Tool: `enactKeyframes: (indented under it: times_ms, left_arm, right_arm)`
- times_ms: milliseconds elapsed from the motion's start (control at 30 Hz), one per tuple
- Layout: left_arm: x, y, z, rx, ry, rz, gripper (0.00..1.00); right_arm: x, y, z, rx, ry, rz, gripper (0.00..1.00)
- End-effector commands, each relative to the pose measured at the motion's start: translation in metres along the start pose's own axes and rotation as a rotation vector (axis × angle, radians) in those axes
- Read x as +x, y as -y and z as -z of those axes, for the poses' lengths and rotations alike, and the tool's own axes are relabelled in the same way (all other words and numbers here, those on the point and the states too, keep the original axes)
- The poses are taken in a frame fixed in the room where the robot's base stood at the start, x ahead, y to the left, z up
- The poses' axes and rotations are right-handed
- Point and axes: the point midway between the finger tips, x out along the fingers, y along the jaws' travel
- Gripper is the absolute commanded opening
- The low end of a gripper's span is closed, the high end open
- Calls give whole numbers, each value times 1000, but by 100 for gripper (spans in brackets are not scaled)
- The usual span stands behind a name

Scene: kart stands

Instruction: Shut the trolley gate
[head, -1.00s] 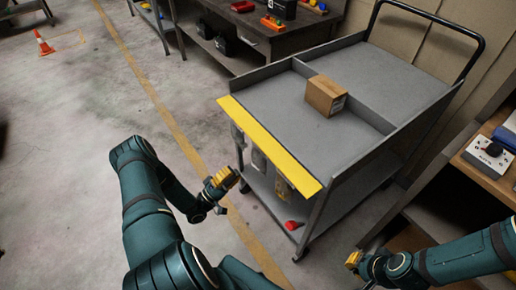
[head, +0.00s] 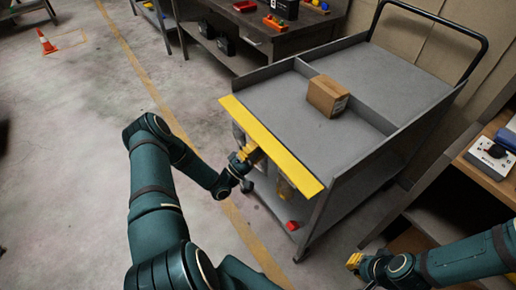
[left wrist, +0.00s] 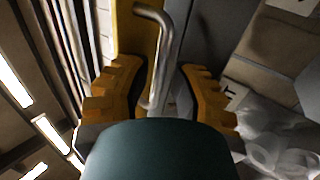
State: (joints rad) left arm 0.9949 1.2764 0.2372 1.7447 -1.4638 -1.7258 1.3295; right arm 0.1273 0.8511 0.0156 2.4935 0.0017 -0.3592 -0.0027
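The grey trolley (head: 385,72) stands at centre right with a yellow gate (head: 285,160) along its near end. The gate slants outward at the rim of the top deck. My left gripper (head: 249,154) is at the gate's outer edge, left of its middle. In the left wrist view its yellow fingers (left wrist: 160,95) are apart, on either side of a bent grey metal rod (left wrist: 154,50) in front of a yellow surface. Contact with the rod is unclear. My right gripper (head: 354,262) is low at right, away from the gate; its finger opening is too small to judge.
A cardboard box (head: 327,96) sits on the trolley's top deck behind the gate. A red item (head: 292,225) is on the lower shelf. A wooden shelf unit (head: 485,170) stands close at right, a workbench (head: 270,35) behind.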

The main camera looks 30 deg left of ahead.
Motion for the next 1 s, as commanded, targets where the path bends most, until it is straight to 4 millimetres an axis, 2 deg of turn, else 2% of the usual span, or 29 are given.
enactKeyframes:
  times_ms: [67,100,167,567,1000]
  left_arm:
    - [0,0,0,0,0,0,23]
    - [0,0,0,0,0,0,19]
    - [0,0,0,0,0,0,0]
    - [0,-1,0,1,0,1,0]
    - [2,-8,0,1,2,73,0]
  right_arm:
    - [0,0,0,0,0,0,0]
    - [0,0,0,0,0,0,0]
    - [0,0,0,0,0,0,0]
    - [0,0,0,0,0,0,0]
    - [-11,4,-1,1,5,0,0]
